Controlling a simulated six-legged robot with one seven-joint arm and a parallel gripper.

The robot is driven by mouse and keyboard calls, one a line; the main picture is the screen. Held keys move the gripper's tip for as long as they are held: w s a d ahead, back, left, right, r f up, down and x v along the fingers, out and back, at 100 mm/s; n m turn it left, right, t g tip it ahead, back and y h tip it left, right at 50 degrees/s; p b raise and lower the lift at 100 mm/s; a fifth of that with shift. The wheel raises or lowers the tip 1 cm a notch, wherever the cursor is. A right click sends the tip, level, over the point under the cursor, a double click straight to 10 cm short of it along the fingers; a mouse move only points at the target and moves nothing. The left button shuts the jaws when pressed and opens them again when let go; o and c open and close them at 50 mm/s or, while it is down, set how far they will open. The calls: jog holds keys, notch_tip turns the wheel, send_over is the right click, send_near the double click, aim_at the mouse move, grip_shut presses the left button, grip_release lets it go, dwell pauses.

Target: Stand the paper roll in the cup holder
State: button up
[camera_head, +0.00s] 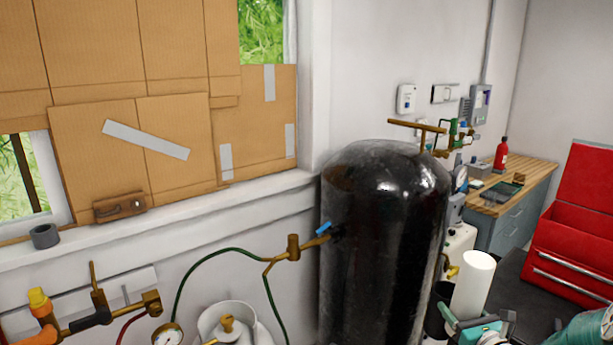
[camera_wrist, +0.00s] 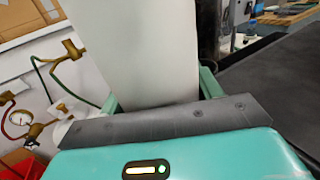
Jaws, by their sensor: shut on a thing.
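The white paper roll (camera_head: 474,284) is near the lower right of the head view, close to upright with a slight tilt. My gripper (camera_head: 476,319) is shut on its lower part. In the wrist view the paper roll (camera_wrist: 146,50) rises between the two green fingers of my gripper (camera_wrist: 160,90). A dark, rounded, cup-like shape (camera_head: 436,312) shows just left of the roll, partly hidden; I cannot tell whether it is the cup holder. The roll's lower end is hidden by my gripper.
A tall black tank (camera_head: 375,245) stands left of the roll. Hoses and brass valves (camera_head: 293,248) run along the wall. A red tool chest (camera_head: 575,240) and a wooden-topped workbench (camera_head: 510,190) stand at the right. A dark surface (camera_wrist: 275,85) lies right of my gripper.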

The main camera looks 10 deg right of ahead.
jog(key=w+a+f, duration=0.1)
jog(key=a+f, duration=0.5)
jog(key=a, duration=0.4)
jog(key=w+a+f, duration=0.1)
jog(key=a+f, duration=0.6)
jog(key=a, duration=0.3)
jog(key=w+a+f+h, duration=0.1)
jog(key=a+f, duration=0.5)
jog(key=a, duration=0.4)
jog(key=shift+a+f+m, duration=0.3)
jog(key=shift+d, duration=0.1)
